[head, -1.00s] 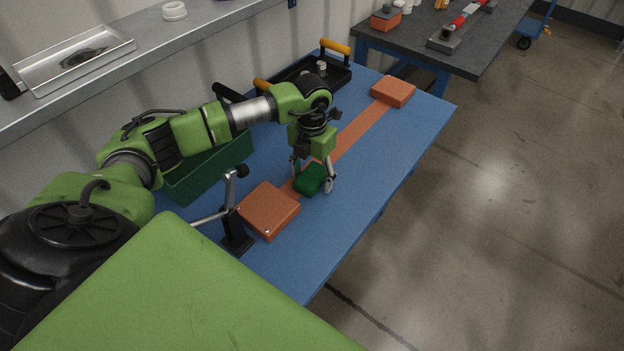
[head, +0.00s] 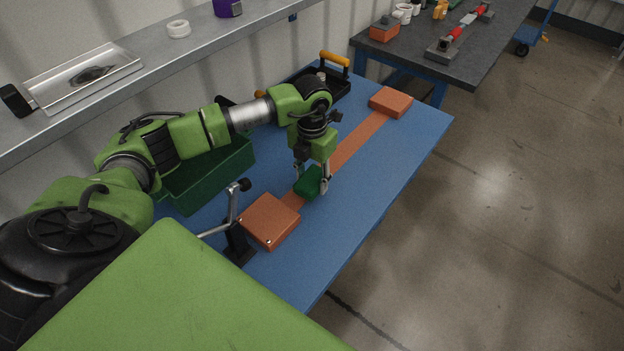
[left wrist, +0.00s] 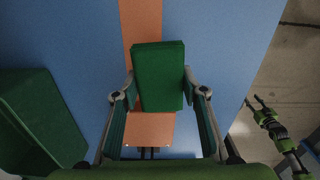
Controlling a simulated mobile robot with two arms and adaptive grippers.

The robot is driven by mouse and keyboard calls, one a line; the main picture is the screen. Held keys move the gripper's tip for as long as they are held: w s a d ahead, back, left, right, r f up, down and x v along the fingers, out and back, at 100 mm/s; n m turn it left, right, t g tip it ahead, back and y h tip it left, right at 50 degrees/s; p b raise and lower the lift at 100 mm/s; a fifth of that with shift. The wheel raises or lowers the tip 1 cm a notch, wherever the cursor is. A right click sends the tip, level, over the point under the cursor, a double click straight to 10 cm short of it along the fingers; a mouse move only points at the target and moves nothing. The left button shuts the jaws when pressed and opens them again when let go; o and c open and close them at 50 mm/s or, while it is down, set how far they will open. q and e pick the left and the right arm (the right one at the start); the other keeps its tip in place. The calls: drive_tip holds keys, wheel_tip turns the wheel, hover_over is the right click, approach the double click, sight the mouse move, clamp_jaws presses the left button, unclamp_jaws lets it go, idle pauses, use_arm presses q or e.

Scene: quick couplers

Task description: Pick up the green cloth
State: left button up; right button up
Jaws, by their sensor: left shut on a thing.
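The green cloth (head: 309,182) is a small folded block on the blue table, over the orange strip near the front orange block. My left gripper (head: 312,184) points down with its fingers on two opposite sides of the cloth, shut on it. In the left wrist view the cloth (left wrist: 159,76) sits between both fingertips (left wrist: 159,88). I cannot tell any gap between cloth and table. My right gripper (left wrist: 255,102) shows at the right of the left wrist view, over the floor, its fingers apart and empty.
An orange block (head: 269,220) and a black stand with a bent arm (head: 236,233) are close in front. A green bin (head: 212,176) is on the left, a black tray (head: 338,88) behind. Another orange block (head: 391,102) lies at the far end. The table's right side is clear.

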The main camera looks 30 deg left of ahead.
use_arm(q)
drive_tip(key=s+d+r+p, duration=0.7)
drive_tip(key=s+r+p, duration=0.2)
drive_tip(key=s, duration=0.2)
drive_tip(key=shift+s+d+r, duration=0.15)
drive_tip(key=shift+d, duration=0.25)
drive_tip(key=shift+o, duration=0.2)
